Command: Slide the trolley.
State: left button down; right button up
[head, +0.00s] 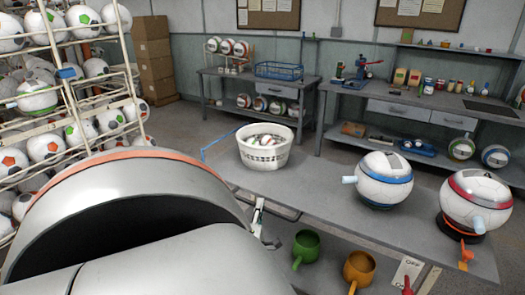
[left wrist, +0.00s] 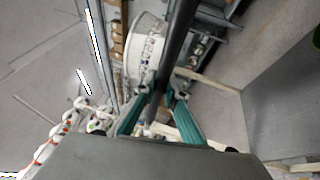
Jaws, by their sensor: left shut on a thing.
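The trolley, seen as a long grey top (head: 315,185) with a lower shelf, runs from the middle to the lower right in the head view; its wheels are not visible. A rail-like handle shows at its near left edge. My left gripper (head: 259,214) is at this edge, mostly hidden behind my grey arm. In the left wrist view, the teal fingers of my left gripper (left wrist: 157,110) are closed around a dark bar (left wrist: 180,40), which seems to be the handle. My right gripper is not in view.
A white tub (head: 265,147) and two ball-shaped devices with blue (head: 385,181) and red (head: 474,202) bands stand on the trolley. Green (head: 306,248) and orange (head: 358,268) cups sit below. A ball rack (head: 60,100) stands left, workbenches (head: 420,100) behind. Some floor between is clear.

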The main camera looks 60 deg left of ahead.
pick_arm(q)
jog(key=c, duration=2)
grip_release()
jog(key=shift+c, duration=0.2)
jog(key=v, duration=1.2)
